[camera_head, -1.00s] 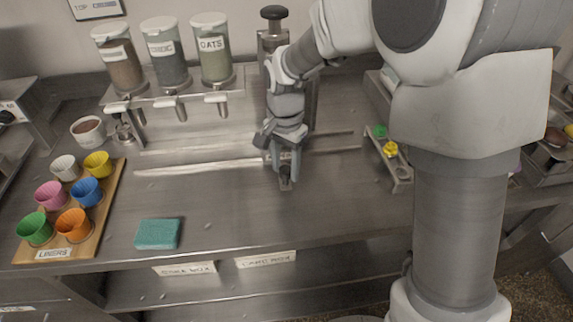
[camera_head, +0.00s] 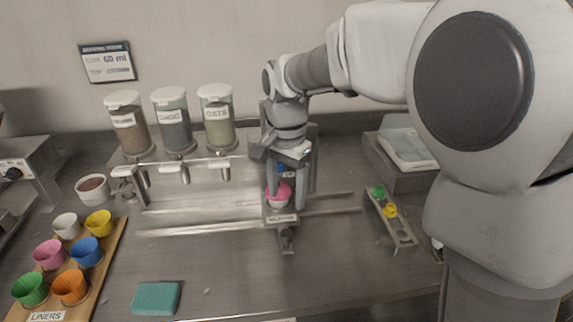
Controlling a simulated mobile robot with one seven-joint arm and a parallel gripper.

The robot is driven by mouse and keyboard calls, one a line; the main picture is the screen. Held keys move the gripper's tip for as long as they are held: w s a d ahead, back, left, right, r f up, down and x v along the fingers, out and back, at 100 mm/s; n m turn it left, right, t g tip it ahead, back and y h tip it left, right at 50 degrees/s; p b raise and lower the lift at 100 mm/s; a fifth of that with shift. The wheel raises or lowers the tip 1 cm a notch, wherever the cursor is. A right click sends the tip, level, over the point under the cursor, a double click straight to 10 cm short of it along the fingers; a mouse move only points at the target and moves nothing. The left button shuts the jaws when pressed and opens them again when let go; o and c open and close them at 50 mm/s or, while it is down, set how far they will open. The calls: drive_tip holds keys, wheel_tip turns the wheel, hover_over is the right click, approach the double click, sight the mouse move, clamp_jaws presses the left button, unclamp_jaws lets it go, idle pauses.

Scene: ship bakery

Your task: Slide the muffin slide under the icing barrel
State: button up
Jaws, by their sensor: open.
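The muffin slide (camera_head: 282,219) is a small grey carriage with a printed label and a dark knob at its near end. It lies at the middle of the steel counter. A pink cup (camera_head: 277,197) sits on it, partly covered by my gripper. My gripper (camera_head: 288,203) points down over the slide, with its fingers apart on either side of the cup. I cannot tell whether they touch it. A grey upright housing (camera_head: 312,135) stands behind my gripper. The icing barrel is hidden behind my arm and gripper.
Topping dispensers (camera_head: 172,120) stand at the back left. The liner board (camera_head: 97,265) with several coloured cups is at the left, with a teal sponge (camera_head: 156,298) beside it. A small rack (camera_head: 400,232) with green and yellow pieces is at the right. The front middle counter is clear.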

wheel_tip(320, 180, up, 6)
drive_tip(key=shift+f, duration=0.1)
idle(0.4)
drive_tip(key=s+d+n+t, duration=0.5)
drive_tip(key=s+d+n, duration=0.1)
drive_tip(key=s+d, duration=1)
drive_tip(key=shift+s+d+r+n+t+p, duration=0.3)
drive_tip(key=shift+s+d+n+p, duration=0.1)
drive_tip(key=shift+s, duration=0.9)
idle(0.6)
